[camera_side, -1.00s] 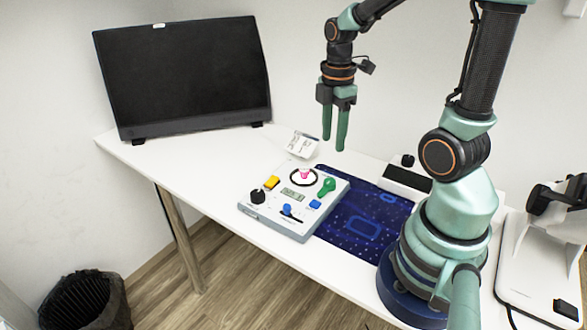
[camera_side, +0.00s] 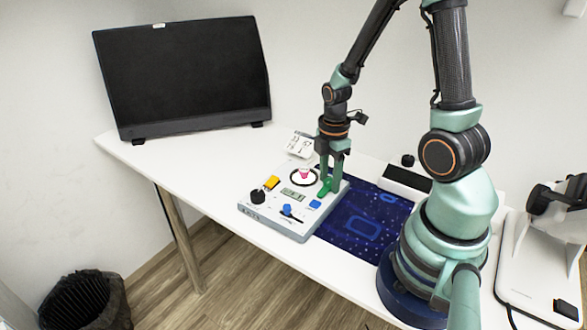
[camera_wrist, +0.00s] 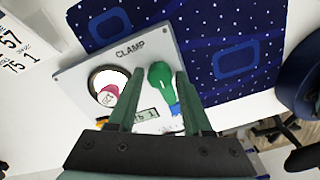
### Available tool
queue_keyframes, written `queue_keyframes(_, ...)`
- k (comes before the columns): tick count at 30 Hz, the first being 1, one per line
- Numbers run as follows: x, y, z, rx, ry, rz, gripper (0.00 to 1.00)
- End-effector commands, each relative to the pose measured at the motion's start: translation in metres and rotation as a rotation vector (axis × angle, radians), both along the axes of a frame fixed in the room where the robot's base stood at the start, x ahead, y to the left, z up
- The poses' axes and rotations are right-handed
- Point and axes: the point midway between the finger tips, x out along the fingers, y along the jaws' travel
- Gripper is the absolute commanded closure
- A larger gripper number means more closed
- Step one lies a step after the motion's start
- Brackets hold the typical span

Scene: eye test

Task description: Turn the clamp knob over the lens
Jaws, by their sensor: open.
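The green clamp knob (camera_side: 326,187) sits at the upper right of the grey instrument box. In the wrist view the knob (camera_wrist: 160,76) lies below the word CLAMP, with its narrow end slanting toward the blue part. The lens (camera_side: 303,176) is a round window in a black ring left of the knob; in the wrist view the lens (camera_wrist: 107,90) shows something pink on white. My gripper (camera_side: 331,183) is open and lowered at the knob. In the wrist view its fingers (camera_wrist: 159,74) stand on either side of the knob; I cannot tell whether they touch it.
The grey box (camera_side: 262,218) also carries a black knob (camera_side: 257,196), a yellow switch (camera_side: 271,183), a display (camera_side: 292,194) and blue controls. A dark blue mat (camera_side: 365,215) lies to its right. A small printed card (camera_side: 300,144) stands behind, and a monitor (camera_side: 185,75) at the back left.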

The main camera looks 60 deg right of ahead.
Motion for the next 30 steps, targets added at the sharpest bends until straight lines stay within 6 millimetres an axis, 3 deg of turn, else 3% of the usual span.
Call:
queue_keyframes(6,0.0000,0.0000,-0.0002,0.000,0.000,0.000,0.50)
queue_keyframes(7,0.0000,0.0000,-0.0002,0.000,0.000,0.000,0.58)
queue_keyframes(10,0.0001,0.0000,-0.0001,0.000,0.000,0.000,0.96)
queue_keyframes(11,0.0001,0.0000,0.0000,0.000,-0.001,0.000,1.00)
queue_keyframes(20,0.0004,-0.0002,0.0002,-0.001,-0.001,-0.026,1.00)
queue_keyframes(30,0.0008,-0.0004,0.0005,-0.003,-0.002,-0.226,1.00)
